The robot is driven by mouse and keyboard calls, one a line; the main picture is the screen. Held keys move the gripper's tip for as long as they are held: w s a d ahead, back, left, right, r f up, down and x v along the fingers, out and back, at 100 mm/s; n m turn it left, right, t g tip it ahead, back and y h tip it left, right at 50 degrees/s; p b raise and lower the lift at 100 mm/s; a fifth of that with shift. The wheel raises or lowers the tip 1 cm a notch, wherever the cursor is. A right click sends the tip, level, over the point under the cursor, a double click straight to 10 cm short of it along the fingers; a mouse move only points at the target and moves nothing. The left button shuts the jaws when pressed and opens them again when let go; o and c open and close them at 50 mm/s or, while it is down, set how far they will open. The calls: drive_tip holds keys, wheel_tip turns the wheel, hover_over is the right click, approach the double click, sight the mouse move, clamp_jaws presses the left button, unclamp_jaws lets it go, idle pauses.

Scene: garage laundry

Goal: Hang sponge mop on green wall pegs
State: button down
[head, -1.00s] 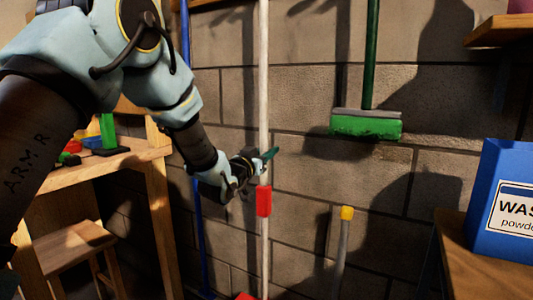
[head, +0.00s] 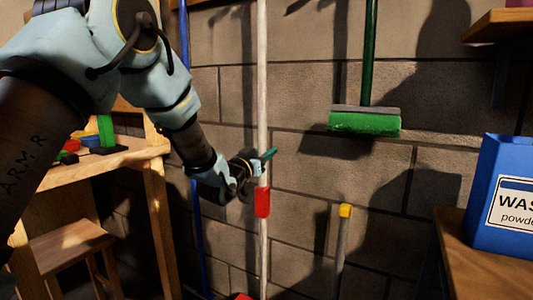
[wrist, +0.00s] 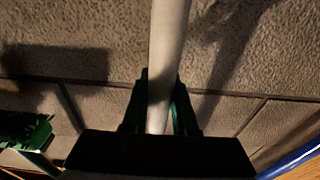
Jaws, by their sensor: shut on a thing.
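A white pole (head: 262,90) with a red sleeve (head: 262,202) stands near-upright in front of the block wall. It runs out of the top of the head view. A bit of red (head: 239,297) shows at the bottom edge near its lower end; I cannot tell if it is the mop's head. My gripper (head: 264,156) is shut around the white pole just above the red sleeve. In the wrist view the pole (wrist: 168,50) passes between the green fingers (wrist: 160,105). No green wall pegs can be made out in these views.
A green-handled broom (head: 366,123) hangs on the wall to the right. A blue pole (head: 199,240) stands left of the white one, and a yellow-tipped grey pole (head: 342,235) right of it. A wooden bench (head: 90,170) is at left; a blue powder box (head: 490,190) at right.

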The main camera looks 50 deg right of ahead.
drive_tip(key=shift+f+b, duration=0.35)
drive_tip(key=shift+b, duration=0.05)
drive_tip(key=c, duration=0.7)
unclamp_jaws()
drive_tip(key=shift+o, duration=0.5)
drive_tip(key=shift+f, duration=0.1)
drive_tip(key=shift+a, duration=0.1)
drive_tip(key=b+v, duration=0.1)
drive_tip(key=v, duration=0.9)
drive_tip(key=shift+a, duration=0.3)
